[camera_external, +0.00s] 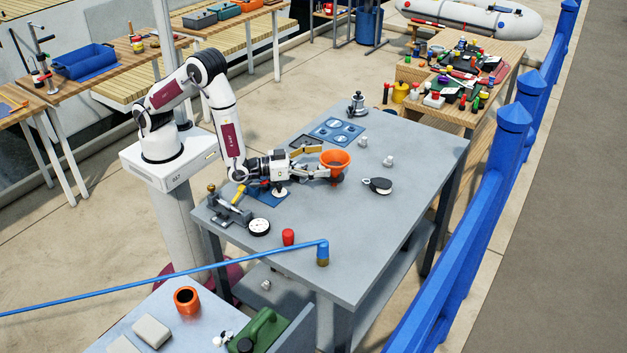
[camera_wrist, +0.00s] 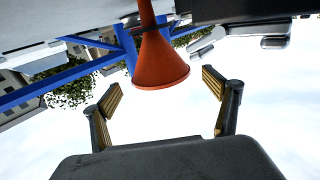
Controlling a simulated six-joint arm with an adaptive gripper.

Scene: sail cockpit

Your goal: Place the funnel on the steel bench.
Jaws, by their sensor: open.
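The orange funnel (camera_external: 336,157) is upright over the grey steel bench (camera_external: 390,240), wide rim up and spout down. My gripper (camera_external: 322,172) is beside it, low and pointing sideways over the bench. In the wrist view, which looks upside down, the funnel (camera_wrist: 160,62) appears between the two spread fingers of my gripper (camera_wrist: 161,84), with a gap on each side. The jaws are open and seem not to touch it. The spout tip is not clearly visible, so I cannot tell whether it rests on the bench.
A blue plate (camera_external: 338,131) and a metal part (camera_external: 357,104) lie behind the funnel. A black round item (camera_external: 378,186) is to its right. A white gauge (camera_external: 259,227), a red cylinder (camera_external: 288,237) and a blue-handled pole (camera_external: 180,275) are in front. The bench's right part is clear.

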